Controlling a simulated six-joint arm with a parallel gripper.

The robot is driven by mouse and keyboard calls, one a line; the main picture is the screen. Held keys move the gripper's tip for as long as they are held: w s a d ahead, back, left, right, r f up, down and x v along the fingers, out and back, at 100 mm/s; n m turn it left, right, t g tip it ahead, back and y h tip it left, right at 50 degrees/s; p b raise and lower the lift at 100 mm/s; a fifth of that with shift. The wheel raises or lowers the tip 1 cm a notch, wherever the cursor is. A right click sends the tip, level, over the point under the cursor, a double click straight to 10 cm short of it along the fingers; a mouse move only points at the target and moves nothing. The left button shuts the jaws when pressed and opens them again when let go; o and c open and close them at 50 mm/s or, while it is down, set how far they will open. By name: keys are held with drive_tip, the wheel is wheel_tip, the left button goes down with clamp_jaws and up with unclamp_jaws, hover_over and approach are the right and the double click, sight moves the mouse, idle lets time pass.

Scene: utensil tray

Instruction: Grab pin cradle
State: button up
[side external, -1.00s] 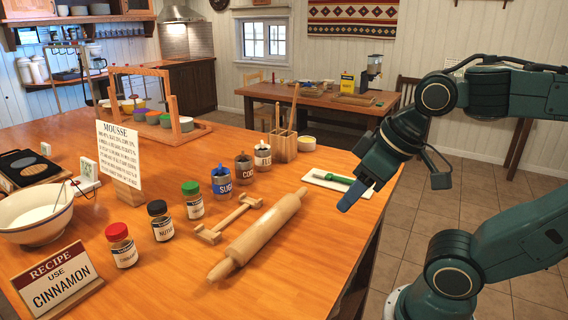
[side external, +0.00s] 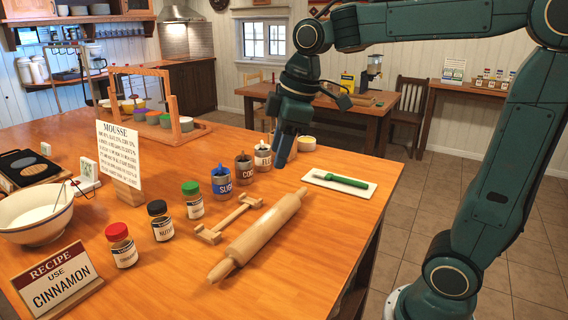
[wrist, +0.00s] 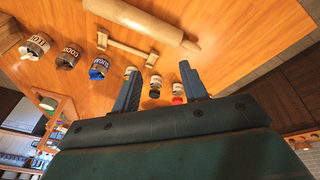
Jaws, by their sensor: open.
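The pin cradle (side external: 229,220), a light wooden bar with a crosspiece at each end, lies on the table beside the rolling pin (side external: 258,236). In the wrist view the cradle (wrist: 127,46) is at the upper middle, beyond my fingertips, with the rolling pin (wrist: 150,20) just past it. My gripper (side external: 283,152) hangs above the table near the labelled cans, behind and to the right of the cradle in the side view. In the wrist view my gripper (wrist: 160,86) has its two blue fingers wide apart and nothing between them is held.
The blue sugar can (side external: 221,182), cocoa can (side external: 244,168) and a third can (side external: 263,158) stand behind the cradle. Green-lidded (side external: 193,200), black-lidded (side external: 161,221) and red-lidded (side external: 122,245) jars stand to its left. A white tray with a green-handled tool (side external: 340,182) lies at right.

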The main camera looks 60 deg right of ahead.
drive_tip(key=w+d+f+n+g, duration=0.1)
drive_tip(key=w+d+f+n, duration=0.2)
drive_tip(key=w, duration=0.6)
drive_tip(key=w+d+f+n+g, duration=0.2)
drive_tip(key=w+d+f+n, duration=0.2)
drive_tip(key=w+f+n, duration=0.3)
drive_tip(key=w+f, duration=0.1)
drive_tip(key=w, duration=0.2)
drive_tip(key=shift+d+y, duration=0.2)
drive_tip(key=shift+y, duration=0.2)
drive_tip(key=shift+w, duration=0.1)
hover_over(231, 216)
drive_tip(key=shift+d+f, duration=0.25)
drive_tip(key=shift+f, duration=1.85)
drive_tip(key=shift+d+f, duration=0.2)
drive_tip(key=shift+f, duration=1.9)
drive_tip(key=shift+a+f, duration=0.2)
drive_tip(key=shift+f, duration=1.1)
drive_tip(key=shift+a+f, duration=0.15)
drive_tip(key=shift+f, duration=1.15)
clamp_jaws()
